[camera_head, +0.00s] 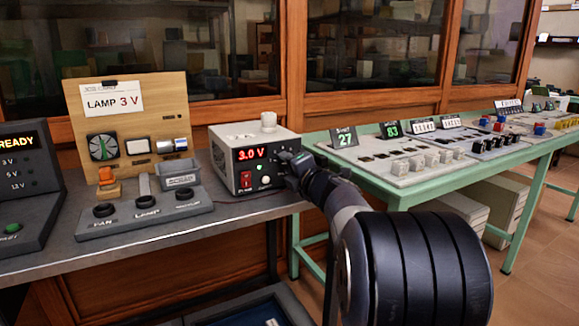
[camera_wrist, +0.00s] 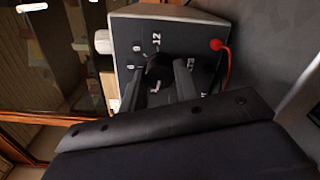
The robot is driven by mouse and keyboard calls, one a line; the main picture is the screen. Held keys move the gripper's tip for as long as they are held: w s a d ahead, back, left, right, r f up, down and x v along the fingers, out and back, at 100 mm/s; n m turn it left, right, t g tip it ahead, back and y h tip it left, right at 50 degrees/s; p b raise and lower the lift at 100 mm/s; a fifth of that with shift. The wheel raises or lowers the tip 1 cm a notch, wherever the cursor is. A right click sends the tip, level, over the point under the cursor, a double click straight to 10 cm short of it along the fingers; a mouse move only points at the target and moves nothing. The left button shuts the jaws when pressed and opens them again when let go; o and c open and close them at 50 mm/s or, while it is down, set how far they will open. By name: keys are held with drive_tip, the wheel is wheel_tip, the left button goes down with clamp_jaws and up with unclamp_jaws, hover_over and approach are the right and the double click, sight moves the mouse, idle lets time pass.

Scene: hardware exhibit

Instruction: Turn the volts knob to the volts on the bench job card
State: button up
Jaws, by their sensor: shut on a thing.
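The bench job card (camera_head: 112,101) is pinned to a wooden board and reads LAMP 3 V. The grey power supply (camera_head: 228,174) stands on the dark bench, and its red display (camera_head: 254,154) reads 3.0 V. The wrist view shows its dark panel (camera_wrist: 190,38) with the black volts knob (camera_wrist: 158,70) and a ring of white numbers, some hard to read. My gripper (camera_head: 297,168) is at the right part of the panel. In the wrist view my gripper (camera_wrist: 160,80) has its two fingers around the knob and is shut on it. The fingers partly hide the knob and dial.
A red plug (camera_wrist: 217,45) with its lead sits in the panel close to the knob. A red switch (camera_head: 246,180) is on the supply's front. A lamp and fan socket strip (camera_head: 146,216) lies left. A green table (camera_head: 400,198) with exhibits stands right.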

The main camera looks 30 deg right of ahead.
drive_tip(key=o, duration=1)
drive_tip(key=s+p, duration=0.2)
drive_tip(key=s, duration=0.8)
drive_tip(key=shift+s+d, duration=0.15)
drive_tip(key=shift+s, duration=0.25)
drive_tip(key=shift+w, duration=0.1)
drive_tip(key=w+b, duration=0.2)
drive_tip(key=w, duration=0.7)
drive_tip(key=shift+w+f, duration=0.1)
drive_tip(key=shift+w, duration=0.3)
drive_tip(key=shift+w+a, duration=0.2)
drive_tip(key=shift+w, duration=0.3)
